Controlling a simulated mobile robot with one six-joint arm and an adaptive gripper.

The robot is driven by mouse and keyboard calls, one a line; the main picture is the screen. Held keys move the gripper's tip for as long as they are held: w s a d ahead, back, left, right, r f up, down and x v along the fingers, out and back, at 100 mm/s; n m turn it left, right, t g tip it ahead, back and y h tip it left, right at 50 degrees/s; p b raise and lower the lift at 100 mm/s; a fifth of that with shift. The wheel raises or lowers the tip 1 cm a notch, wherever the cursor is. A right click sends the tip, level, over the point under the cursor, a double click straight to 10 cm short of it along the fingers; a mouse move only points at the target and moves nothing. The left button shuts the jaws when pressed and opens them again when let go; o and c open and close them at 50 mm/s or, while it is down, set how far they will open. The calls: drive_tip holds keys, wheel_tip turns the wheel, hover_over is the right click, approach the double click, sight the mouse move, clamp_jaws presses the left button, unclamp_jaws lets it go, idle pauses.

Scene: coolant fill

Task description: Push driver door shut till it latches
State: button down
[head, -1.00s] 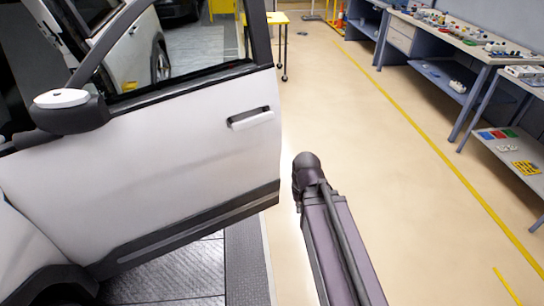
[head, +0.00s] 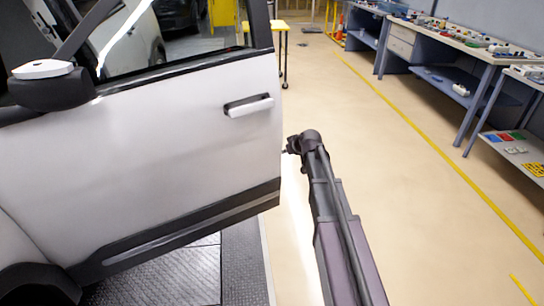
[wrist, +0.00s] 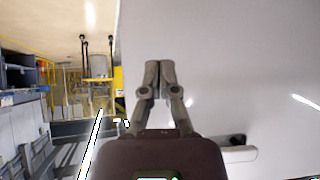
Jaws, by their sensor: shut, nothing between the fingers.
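The white driver door (head: 150,150) fills the left of the head view, with its window, a dark lower trim and a mirror (head: 48,85). It stands swung out, with floor plates showing below it. Its handle (head: 248,106) is near the rear edge. My gripper (head: 287,149) is just right of that rear edge, below handle height. In the wrist view my gripper (wrist: 158,66) is shut and empty, its fingertips in front of the door panel (wrist: 230,70) near its edge. The handle (wrist: 240,153) shows at lower right there. I cannot tell whether the fingertips touch the door.
Workbenches (head: 455,40) with small parts line the right wall. A yellow line (head: 440,150) runs along the beige floor, which is clear between the door and the benches. A yellow cart (head: 278,28) stands behind the door.

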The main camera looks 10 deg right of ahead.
drive_tip(key=shift+w+d+t, duration=0.15)
drive_tip(key=shift+w+t, duration=0.15)
drive_tip(key=shift+w, duration=0.25)
drive_tip(key=shift+f, duration=0.1)
drive_tip(key=b, duration=0.7)
approach(269, 149)
drive_tip(key=x, duration=0.6)
drive_tip(key=shift+s+d+f, duration=0.25)
drive_tip(key=shift+d+f, duration=0.05)
drive_tip(key=shift+f, duration=0.1)
drive_tip(key=shift+w+a, duration=0.3)
drive_tip(key=shift+w, duration=0.25)
